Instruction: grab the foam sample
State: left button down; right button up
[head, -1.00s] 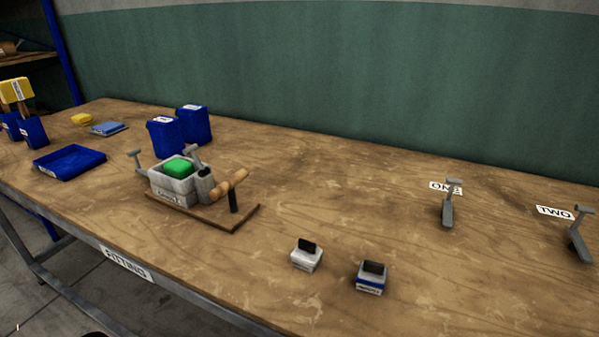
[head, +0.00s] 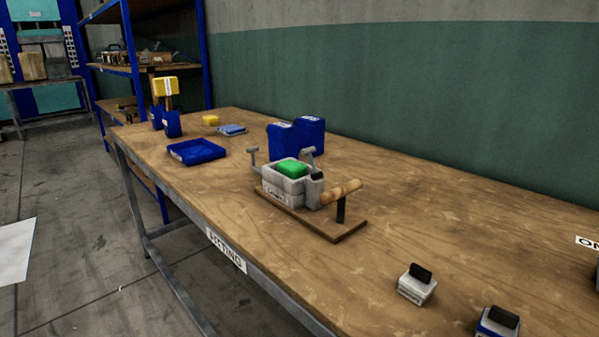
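A green block (head: 293,167) that looks like foam sits in the top of a grey press (head: 286,186) on a wooden base (head: 322,224). A small yellow block (head: 211,120) lies at the far end of the table, and a larger yellow block (head: 166,86) is raised above blue holders (head: 172,124) at the table's far left. I cannot tell which of these is the foam sample. Neither of my grippers is in view.
A blue tray (head: 197,153), a flat blue item (head: 232,130) and blue bins (head: 297,137) stand on the wooden table (head: 420,215). Two small black-handled blocks (head: 416,287) (head: 497,322) sit at the front right. Open floor (head: 90,265) lies left of the table; shelves (head: 165,67) stand behind it.

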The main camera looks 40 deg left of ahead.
aim_at(292, 170)
jog(key=u, duration=1.15)
jog(key=i+j+z, duration=0.25)
jog(key=i+j, duration=0.15)
jog(key=j, duration=0.25)
jog(key=i+j+z, duration=0.15)
jog(key=j, duration=0.2)
jog(key=i+j+z, duration=0.1)
jog(key=j, duration=0.3)
jog(key=i+j+z, duration=0.15)
jog(key=j, duration=0.25)
jog(key=i, duration=0.05)
